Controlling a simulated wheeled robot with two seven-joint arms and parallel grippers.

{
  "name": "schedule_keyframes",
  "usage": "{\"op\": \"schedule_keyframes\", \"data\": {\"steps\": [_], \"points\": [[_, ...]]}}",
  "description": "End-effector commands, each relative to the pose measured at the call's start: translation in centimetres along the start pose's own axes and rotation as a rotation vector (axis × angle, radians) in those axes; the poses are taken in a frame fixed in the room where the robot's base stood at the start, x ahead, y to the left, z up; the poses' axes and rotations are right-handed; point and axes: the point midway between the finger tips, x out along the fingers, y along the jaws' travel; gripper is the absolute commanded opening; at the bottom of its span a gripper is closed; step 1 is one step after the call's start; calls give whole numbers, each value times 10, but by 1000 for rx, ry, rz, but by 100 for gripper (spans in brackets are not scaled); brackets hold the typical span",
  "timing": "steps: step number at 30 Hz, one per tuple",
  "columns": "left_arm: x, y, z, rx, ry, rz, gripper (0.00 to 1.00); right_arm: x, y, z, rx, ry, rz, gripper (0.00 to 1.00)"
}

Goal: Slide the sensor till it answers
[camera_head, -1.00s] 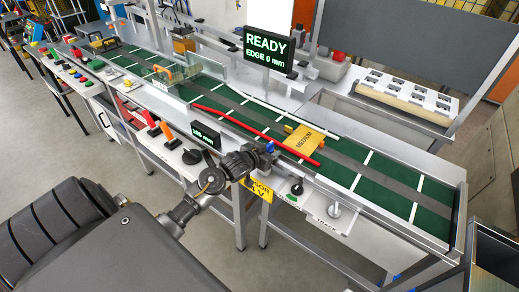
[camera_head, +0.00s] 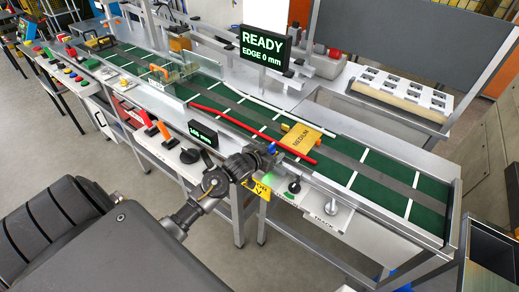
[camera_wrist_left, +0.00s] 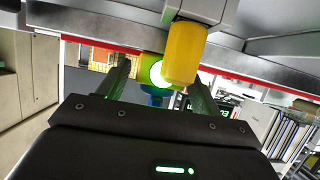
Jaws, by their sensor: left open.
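My left gripper (camera_head: 268,152) is at the near rail of the green conveyor (camera_head: 390,185). In the left wrist view the gripper (camera_wrist_left: 160,85) is open, its two fingers apart. A yellow cylinder (camera_wrist_left: 184,52), which looks like part of the sensor, hangs by the right finger. Beside it, between the fingers, a green lamp (camera_wrist_left: 156,73) glows above a blue part (camera_wrist_left: 155,96); whether the fingers touch them I cannot tell. My gripper partly hides a yellow sensor label (camera_head: 259,188). A small readout (camera_head: 203,134) shows millimetres, hard to read. My right gripper is out of view.
A yellow box marked medium (camera_head: 300,138) sits on the belt by a red guide bar (camera_head: 250,132). The big display (camera_head: 264,50) reads READY, EDGE 0 mm. A black knob (camera_head: 294,186) and a track label (camera_head: 325,220) are on the near side.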

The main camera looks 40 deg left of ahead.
Motion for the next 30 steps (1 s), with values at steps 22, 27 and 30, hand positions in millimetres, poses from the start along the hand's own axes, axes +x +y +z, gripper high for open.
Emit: {"op": "schedule_keyframes", "data": {"steps": [22, 27, 30], "points": [[-100, -5, -2, -6, -1, 6, 65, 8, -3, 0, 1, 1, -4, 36], [-111, -4, -4, -6, 2, 11, 65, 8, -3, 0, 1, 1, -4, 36], [-112, -4, -4, -7, 2, 11, 65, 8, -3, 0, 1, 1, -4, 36]]}}
